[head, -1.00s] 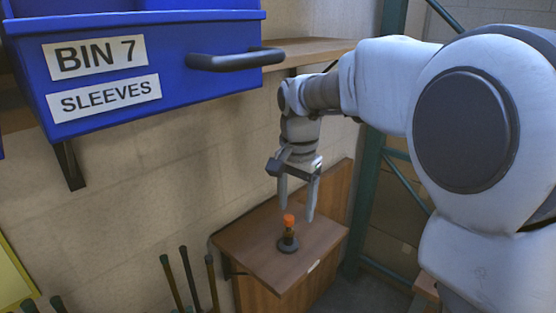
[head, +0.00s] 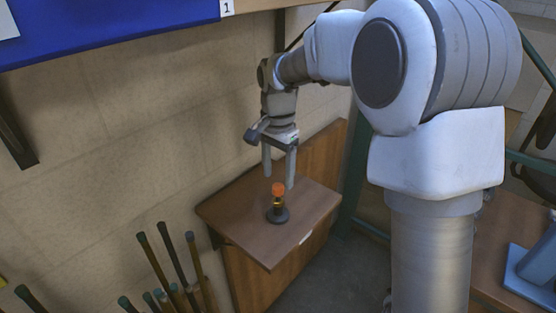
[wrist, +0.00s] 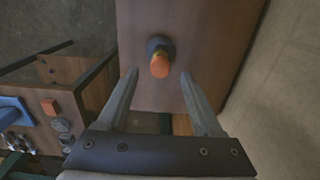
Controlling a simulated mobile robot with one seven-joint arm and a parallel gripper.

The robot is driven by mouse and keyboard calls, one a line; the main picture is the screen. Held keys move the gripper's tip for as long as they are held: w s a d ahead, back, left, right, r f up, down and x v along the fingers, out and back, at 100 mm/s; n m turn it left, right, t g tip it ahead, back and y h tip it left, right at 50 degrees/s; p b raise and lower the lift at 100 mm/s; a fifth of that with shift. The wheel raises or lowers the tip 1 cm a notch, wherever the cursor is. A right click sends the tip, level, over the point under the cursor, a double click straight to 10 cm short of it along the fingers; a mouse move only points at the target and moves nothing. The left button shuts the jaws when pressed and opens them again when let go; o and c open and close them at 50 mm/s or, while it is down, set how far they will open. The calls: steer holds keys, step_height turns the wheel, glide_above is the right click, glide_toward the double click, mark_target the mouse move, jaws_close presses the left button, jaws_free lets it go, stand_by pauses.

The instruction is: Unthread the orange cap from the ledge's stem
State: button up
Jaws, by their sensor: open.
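The orange cap (head: 278,188) sits on top of a short upright stem (head: 278,204) with a dark round base (head: 278,216). The base stands on the wooden ledge (head: 240,215) against the wall. My gripper (head: 279,180) points down, open and empty, with its fingertips near the cap's height in the head view. In the wrist view the orange cap (wrist: 160,65) shows beyond the fingertips, roughly midway between the two fingers. I cannot tell whether either finger touches the cap; the wrist view shows gaps on both sides.
Several rods (head: 168,262) stand below the ledge at the left. A wooden board (head: 325,150) rises behind the ledge. A blue object (head: 535,265) stands on a bench at the right. The ledge is otherwise clear.

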mark_target(278, 185)
steer(key=shift+f, duration=1.6)
jaws_close()
steer(key=c, duration=0.6)
jaws_free()
jaws_close()
steer(key=n+p, duration=0.1)
steer(key=n, duration=0.2)
steer(key=shift+r+n, duration=0.15)
steer(key=shift+n, duration=0.25)
steer(key=n+p, duration=0.1)
steer(key=n, duration=0.2)
